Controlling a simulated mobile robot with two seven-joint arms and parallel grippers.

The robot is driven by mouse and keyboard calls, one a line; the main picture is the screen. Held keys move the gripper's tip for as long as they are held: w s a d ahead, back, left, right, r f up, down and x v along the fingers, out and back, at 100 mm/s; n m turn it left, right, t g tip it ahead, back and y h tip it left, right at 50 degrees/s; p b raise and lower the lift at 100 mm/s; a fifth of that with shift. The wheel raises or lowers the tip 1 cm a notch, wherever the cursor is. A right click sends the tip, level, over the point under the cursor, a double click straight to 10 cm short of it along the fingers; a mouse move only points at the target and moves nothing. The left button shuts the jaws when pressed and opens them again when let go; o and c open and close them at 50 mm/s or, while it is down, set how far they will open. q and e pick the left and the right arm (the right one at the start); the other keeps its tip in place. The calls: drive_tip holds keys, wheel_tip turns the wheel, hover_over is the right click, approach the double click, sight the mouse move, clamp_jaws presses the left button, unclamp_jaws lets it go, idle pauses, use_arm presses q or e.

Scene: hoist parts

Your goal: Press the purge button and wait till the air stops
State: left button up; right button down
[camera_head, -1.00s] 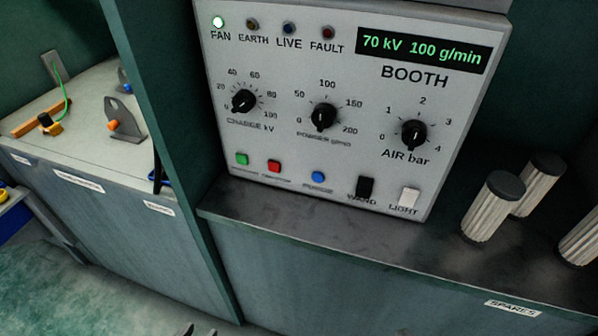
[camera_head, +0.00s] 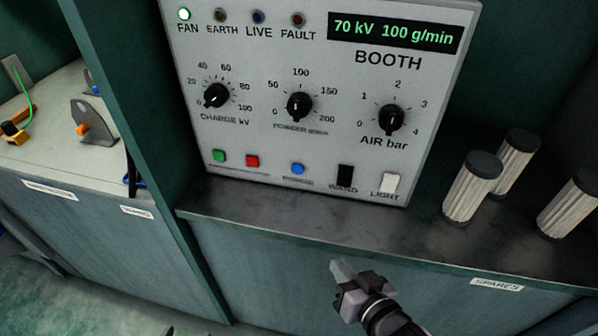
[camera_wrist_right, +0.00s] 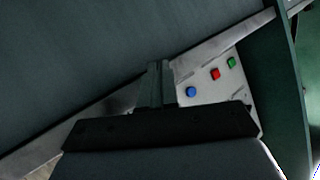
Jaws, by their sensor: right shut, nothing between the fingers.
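The blue purge button (camera_head: 298,169) is low on the grey booth panel (camera_head: 300,55), right of the red button and left of the black wand switch. It also shows in the right wrist view (camera_wrist_right: 191,92), with its face uncovered. My right gripper (camera_head: 340,270) is shut and empty, in front of the cabinet below the panel and apart from the button. In the right wrist view its closed fingers (camera_wrist_right: 156,84) show left of the blue button. My left gripper cannot be made out. The FAN lamp (camera_head: 184,14) is lit, and the display (camera_head: 395,33) reads 70 kV 100 g/min.
A green button (camera_head: 218,156) and a red button (camera_head: 252,161) sit left of the blue one. Three ribbed cylinders (camera_head: 472,190) with dark caps stand on the ledge at right. A green post (camera_head: 125,100) rises left of the panel. The ledge before the panel is clear.

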use_arm(q)
drive_tip(key=shift+w+a+f+b, duration=0.15)
drive_tip(key=shift+a+f+b, duration=0.25)
drive_tip(key=shift+f, duration=0.15)
use_arm(e)
drive_tip(key=w+a+r+m+t+y, duration=0.1)
drive_tip(key=w+a+r+m+y, duration=0.1)
drive_tip(key=w+a+r, duration=0.3)
drive_tip(key=a+r, duration=0.4)
drive_tip(key=a, duration=0.1)
drive_tip(key=shift+w+a+r+t+y, duration=0.25)
drive_tip(key=shift+w+t+y, duration=0.15)
use_arm(q)
drive_tip(key=shift+w, duration=0.1)
use_arm(e)
drive_tip(key=shift+d, duration=0.1)
